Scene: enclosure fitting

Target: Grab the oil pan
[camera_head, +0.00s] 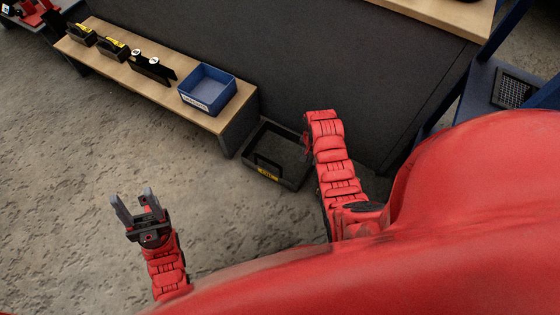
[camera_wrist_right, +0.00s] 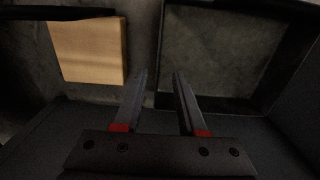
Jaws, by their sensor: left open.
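The oil pan looks to be the black open tray (camera_head: 290,177) with a yellow label, on the floor beside the end of the low bench. In the right wrist view, a dark-rimmed grey shape (camera_wrist_right: 225,50), apparently the pan, fills the upper right. My right gripper (camera_wrist_right: 160,72) is open, its two fingers apart, with a dark edge beyond and between the tips; I cannot tell whether they touch it. In the head view my right arm reaches to the pan's right side and its gripper is mostly hidden. My left gripper (camera_head: 131,194) is open and empty above the floor, far left of the pan.
A low wooden bench (camera_head: 185,100) holds a blue bin (camera_head: 208,90) and several dark items. A dark panel (camera_head: 300,60) stands behind the pan. Blue framework (camera_head: 490,80) is at the right. The floor at left is clear.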

